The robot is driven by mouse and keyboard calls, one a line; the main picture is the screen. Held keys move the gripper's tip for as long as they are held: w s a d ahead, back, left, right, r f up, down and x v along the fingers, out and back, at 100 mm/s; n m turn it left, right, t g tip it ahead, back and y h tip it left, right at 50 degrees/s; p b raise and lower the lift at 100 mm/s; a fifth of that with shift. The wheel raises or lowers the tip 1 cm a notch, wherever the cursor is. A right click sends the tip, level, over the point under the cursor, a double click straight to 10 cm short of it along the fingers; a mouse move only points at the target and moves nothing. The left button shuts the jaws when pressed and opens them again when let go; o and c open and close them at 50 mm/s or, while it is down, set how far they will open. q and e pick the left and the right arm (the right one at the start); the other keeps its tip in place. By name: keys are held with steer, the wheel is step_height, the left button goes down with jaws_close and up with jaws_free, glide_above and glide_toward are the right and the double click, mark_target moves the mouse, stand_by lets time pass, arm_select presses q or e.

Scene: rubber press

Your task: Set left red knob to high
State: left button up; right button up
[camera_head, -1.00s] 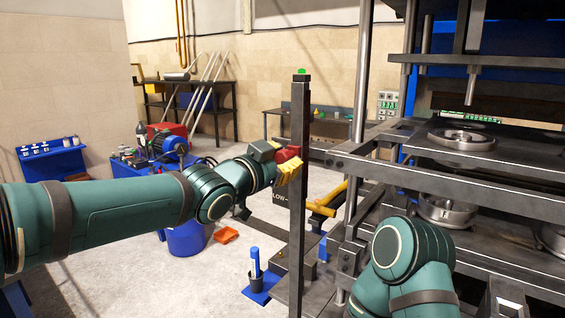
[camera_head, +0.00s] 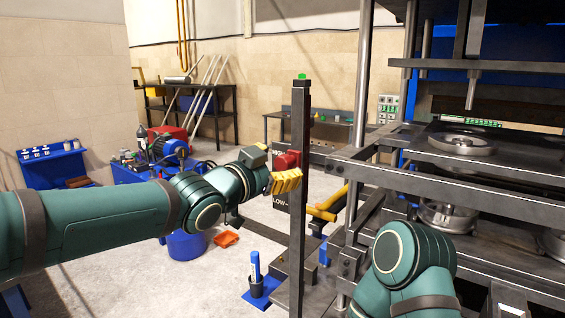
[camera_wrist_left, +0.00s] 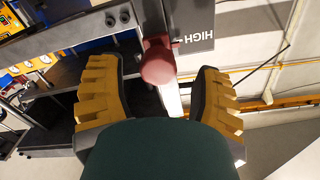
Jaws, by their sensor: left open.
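The red knob (camera_head: 288,160) is on a dark upright post (camera_head: 300,120), level with the HIGH marking on its label plate (camera_head: 281,190); LOW is lower down. In the left wrist view the knob (camera_wrist_left: 158,62) is beside the HIGH mark (camera_wrist_left: 195,35). My left gripper (camera_head: 285,182) has yellow ribbed fingers just below and in front of the knob in the head view. In the wrist view the gripper (camera_wrist_left: 158,92) is open, with the knob beyond and between its fingers, gaps on both sides. My right arm shows at lower right, but its gripper is out of view.
The press frame (camera_head: 440,190) stands close on the right. A blue stand with a cup and marker (camera_head: 256,280) is on the floor by the post. Floor between is clear.

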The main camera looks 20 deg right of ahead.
arm_select(q)
steer(key=v, duration=1)
steer(key=w+a+f+n+g+y+b, duration=0.1)
steer(key=a+f+n+y, duration=0.15)
steer(key=f, duration=0.95)
steer(key=w+a+f+n+y+b, duration=0.1)
steer(key=a+f+n+y, duration=0.2)
steer(key=f, duration=0.9)
steer(key=w+a+f+n+g+y+b, duration=0.15)
steer(key=f+n, duration=0.25)
steer(key=f, duration=0.8)
steer(key=s+a+f+n+g+y+b, duration=0.1)
steer(key=s+a+f+n+g, duration=0.1)
steer(key=s+f, duration=0.4)
steer(key=s+a+f+n+g+y+b, duration=0.1)
steer(key=s+f, duration=0.5)
steer(key=f, duration=0.7)
steer(key=s+a+f+n+g+y+b, duration=0.1)
steer(key=s+a+f+n+g, duration=0.2)
steer(key=s+a+f, duration=0.3)
step_height(320, 180, down, 3)
steer(key=shift+s+a+f+n, duration=0.2)
steer(key=shift+s+a+n, duration=0.2)
steer(key=shift+a+n, duration=0.2)
steer(key=shift+d+g, duration=0.1)
steer(key=shift+g, duration=0.15)
steer(key=shift+c, duration=0.3)
